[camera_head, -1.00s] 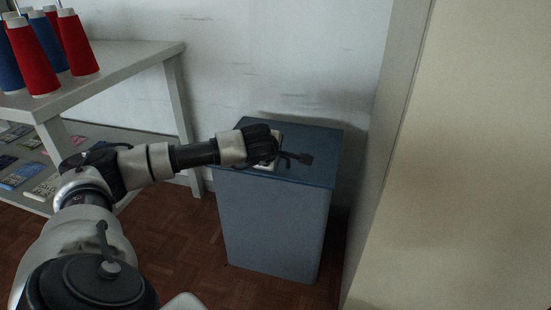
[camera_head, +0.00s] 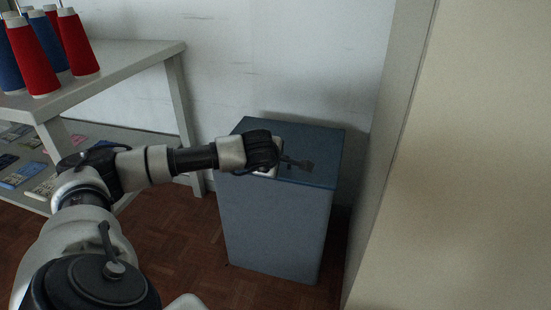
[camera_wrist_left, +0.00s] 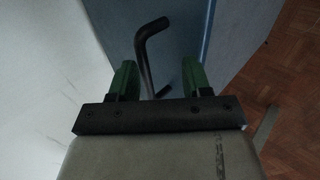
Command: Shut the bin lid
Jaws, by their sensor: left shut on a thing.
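The blue-grey bin (camera_head: 272,230) stands on the floor near the wall. Its blue lid (camera_head: 312,140) lies flat, or nearly flat, across the top; I cannot make out a gap under it. A dark bent handle (camera_head: 303,164) is on the lid. My left gripper (camera_head: 284,160) is over the lid's front part, shut on the handle. In the left wrist view the handle (camera_wrist_left: 142,52) passes between the green fingers (camera_wrist_left: 157,78), with the lid (camera_wrist_left: 112,25) behind it. My right gripper is not in view.
A white table (camera_head: 120,65) with red and blue thread cones (camera_head: 37,58) stands at the left, with small packets on its lower shelf (camera_head: 90,140). A tall beige panel (camera_head: 460,180) stands close on the bin's right. Parquet floor (camera_head: 175,245) is clear in front.

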